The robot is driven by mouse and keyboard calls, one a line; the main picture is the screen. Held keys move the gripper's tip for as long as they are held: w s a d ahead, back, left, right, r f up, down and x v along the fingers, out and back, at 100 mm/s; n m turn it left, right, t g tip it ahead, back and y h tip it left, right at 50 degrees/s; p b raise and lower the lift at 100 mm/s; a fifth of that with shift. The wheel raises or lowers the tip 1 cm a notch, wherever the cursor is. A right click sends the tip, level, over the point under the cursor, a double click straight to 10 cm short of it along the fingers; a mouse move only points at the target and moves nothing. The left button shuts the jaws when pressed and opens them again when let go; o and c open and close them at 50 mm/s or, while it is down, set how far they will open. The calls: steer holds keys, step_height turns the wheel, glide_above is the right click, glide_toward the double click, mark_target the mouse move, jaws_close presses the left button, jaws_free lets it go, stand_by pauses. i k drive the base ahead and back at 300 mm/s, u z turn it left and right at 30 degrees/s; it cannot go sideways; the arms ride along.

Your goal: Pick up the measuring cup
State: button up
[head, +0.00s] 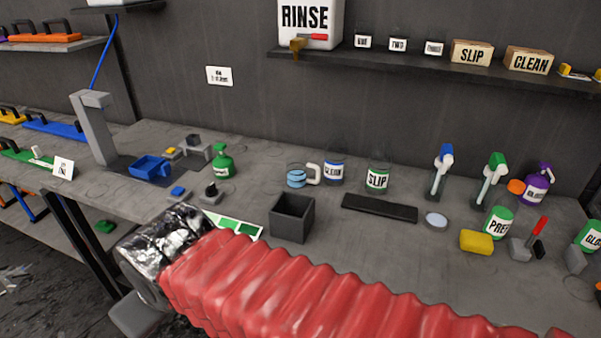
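A small clear cup with blue bands (296,177) and a white loop handle stands upright on the grey bench, left of the clear jars. It looks like the measuring cup. Its label or scale is too small to read. My arm, in a red ribbed sleeve with a silver-wrapped joint, crosses the lower part of the head view, in front of the cup and apart from it. My gripper's fingers do not show, so its state is not visible.
An open dark box (292,219) and a black bar (379,208) lie in front. A green bottle (222,162) stands left. A shelf (420,72) overhangs behind.

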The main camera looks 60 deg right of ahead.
mark_target(297, 165)
steer(key=u, duration=0.05)
steer(key=i, duration=1)
steer(key=z, duration=0.05)
